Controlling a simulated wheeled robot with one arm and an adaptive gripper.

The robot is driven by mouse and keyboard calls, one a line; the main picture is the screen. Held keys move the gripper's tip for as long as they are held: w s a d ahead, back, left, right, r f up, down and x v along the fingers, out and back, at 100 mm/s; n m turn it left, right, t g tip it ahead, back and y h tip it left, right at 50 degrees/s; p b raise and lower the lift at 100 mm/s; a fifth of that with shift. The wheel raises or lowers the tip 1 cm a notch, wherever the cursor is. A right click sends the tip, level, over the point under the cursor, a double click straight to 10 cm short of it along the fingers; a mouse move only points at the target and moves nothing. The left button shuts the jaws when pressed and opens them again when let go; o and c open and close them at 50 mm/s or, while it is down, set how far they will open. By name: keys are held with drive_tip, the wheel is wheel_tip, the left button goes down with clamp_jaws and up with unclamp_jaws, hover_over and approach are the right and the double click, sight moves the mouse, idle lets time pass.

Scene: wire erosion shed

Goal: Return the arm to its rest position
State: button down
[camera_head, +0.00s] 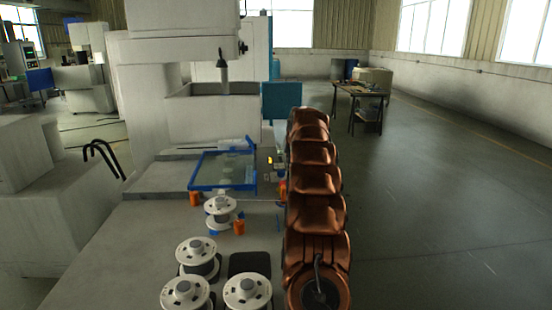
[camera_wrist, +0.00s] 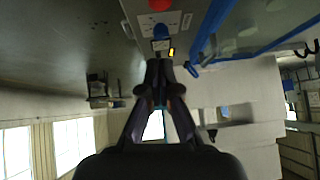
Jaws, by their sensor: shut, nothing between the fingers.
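My arm (camera_head: 318,200), copper-coloured and segmented, rises right of the machine's table in the head view and stretches away from me. Its far end hides my gripper there. In the wrist view my gripper (camera_wrist: 160,68) is dark, with its fingers together and nothing between them. Beyond the fingertips are a light control panel (camera_wrist: 163,26) with a red button and a small yellow mark. The gripper looks apart from the panel, but the exact gap cannot be told.
Several white wire spools (camera_head: 198,255) stand on the grey machine table (camera_head: 120,255) left of my arm. A blue-framed tank (camera_head: 222,187) and a machine head (camera_head: 180,50) stand behind. A workbench (camera_head: 358,92) is farther back. The floor (camera_head: 450,200) at right is clear.

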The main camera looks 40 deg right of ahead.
idle(0.5)
drive_tip(key=s+a+n+g+y, duration=0.1)
drive_tip(key=s+a+n+y, duration=0.1)
drive_tip(key=a, duration=1.3)
drive_tip(key=s+a+n+g+y, duration=0.1)
drive_tip(key=s+a+y, duration=0.1)
drive_tip(key=a, duration=1.2)
drive_tip(key=s+a+f+n+g, duration=0.2)
drive_tip(key=s+a+g, duration=0.1)
drive_tip(key=s+a, duration=1.15)
drive_tip(key=s+a+f+n+g, duration=0.1)
drive_tip(key=s+a, duration=0.3)
drive_tip(key=s, duration=0.5)
drive_tip(key=s+a+f+n+g, duration=0.1)
drive_tip(key=s+a+f, duration=0.3)
drive_tip(key=s, duration=0.5)
drive_tip(key=s+a+f+n+g, duration=0.1)
drive_tip(key=s+a, duration=0.3)
drive_tip(key=s, duration=0.5)
drive_tip(key=shift+a+f+g+y, duration=0.3)
drive_tip(key=shift+f, duration=0.5)
drive_tip(key=shift+s, duration=0.1)
